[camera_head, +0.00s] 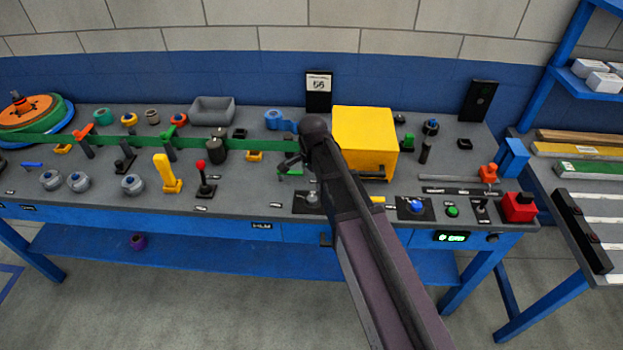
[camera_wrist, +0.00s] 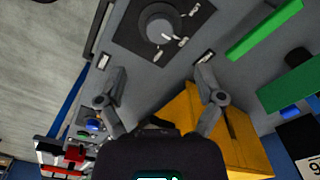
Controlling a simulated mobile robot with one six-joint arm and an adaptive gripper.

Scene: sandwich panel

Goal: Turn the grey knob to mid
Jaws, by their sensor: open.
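A grey round knob (camera_wrist: 160,26) sits on a dark square plate (camera_wrist: 130,38) at the top of the wrist view, with small white marks at its right side. In the head view the knob (camera_head: 312,197) is small on its plate near the bench's front edge, right beside my arm, so its pointer setting cannot be read. My gripper (camera_wrist: 159,68) is open and empty, its two fingers spread apart with the knob beyond and between them. In the head view my gripper (camera_head: 297,164) is above the bench, behind the knob, partly hidden by my wrist.
A yellow box (camera_head: 364,138) stands close by my gripper, also near the right finger in the wrist view (camera_wrist: 238,135). A red-topped lever (camera_head: 202,172) and yellow handle (camera_head: 167,176) stand to the left. A blue button (camera_head: 415,206) lies to the right. A green bar (camera_wrist: 265,30) is near the knob.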

